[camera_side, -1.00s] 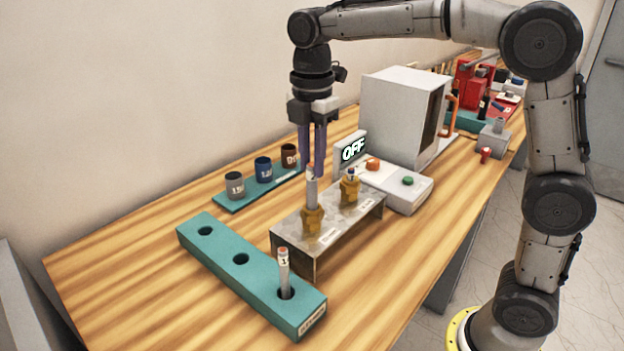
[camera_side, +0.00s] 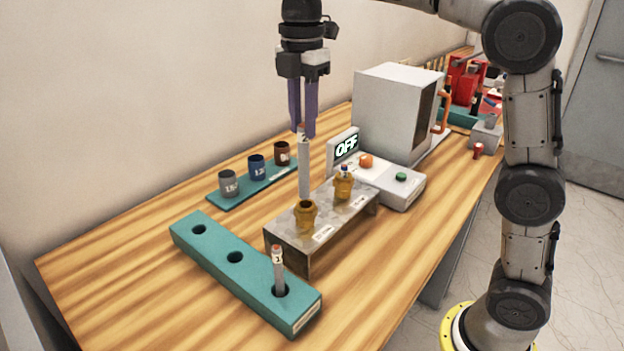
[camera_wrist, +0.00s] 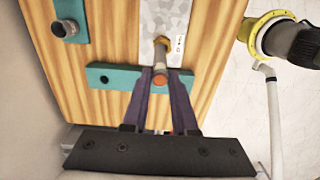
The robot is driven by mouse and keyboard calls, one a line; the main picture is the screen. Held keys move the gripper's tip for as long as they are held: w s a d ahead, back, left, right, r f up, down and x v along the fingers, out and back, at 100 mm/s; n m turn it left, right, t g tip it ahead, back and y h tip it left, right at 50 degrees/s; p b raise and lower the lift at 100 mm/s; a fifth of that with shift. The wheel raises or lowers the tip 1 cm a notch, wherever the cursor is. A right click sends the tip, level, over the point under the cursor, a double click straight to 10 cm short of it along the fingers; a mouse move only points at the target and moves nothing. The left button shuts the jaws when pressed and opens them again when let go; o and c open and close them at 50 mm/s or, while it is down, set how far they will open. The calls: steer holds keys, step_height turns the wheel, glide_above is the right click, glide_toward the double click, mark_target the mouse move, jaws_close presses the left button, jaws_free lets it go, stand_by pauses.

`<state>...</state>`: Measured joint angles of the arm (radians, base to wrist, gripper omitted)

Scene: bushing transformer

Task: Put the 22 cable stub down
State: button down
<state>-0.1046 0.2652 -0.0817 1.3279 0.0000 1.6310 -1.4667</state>
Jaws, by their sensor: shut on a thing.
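My gripper (camera_side: 303,133) points down above the metal stand, its purple fingers shut on the top of a grey cable stub (camera_side: 304,170) with an orange end. The stub is upright, its lower end at or just above the mouth of the left brass bushing (camera_side: 305,217); I cannot tell if it is clear. The wrist view shows its orange end (camera_wrist: 160,80) between my fingertips (camera_wrist: 160,74). Its label is unreadable. The teal rack (camera_side: 205,247) has two empty holes, and another grey stub (camera_side: 278,265) stands in its front hole.
A second brass bushing (camera_side: 343,185) shares the metal stand (camera_side: 285,240). Three labelled cups (camera_side: 257,166) stand on a teal strip behind. A control box reading OFF (camera_side: 345,148) and a white cabinet (camera_side: 390,105) are to the right. Bare table lies around the rack.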

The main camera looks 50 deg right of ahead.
steer(key=w+a+f, duration=0.1)
steer(key=w+f, duration=1.2)
steer(key=w, duration=0.1)
steer(key=shift+a+f, duration=0.15)
steer(key=shift+f, duration=0.2)
steer(key=c, duration=0.7)
jaws_free()
step_height(320, 180, up, 12)
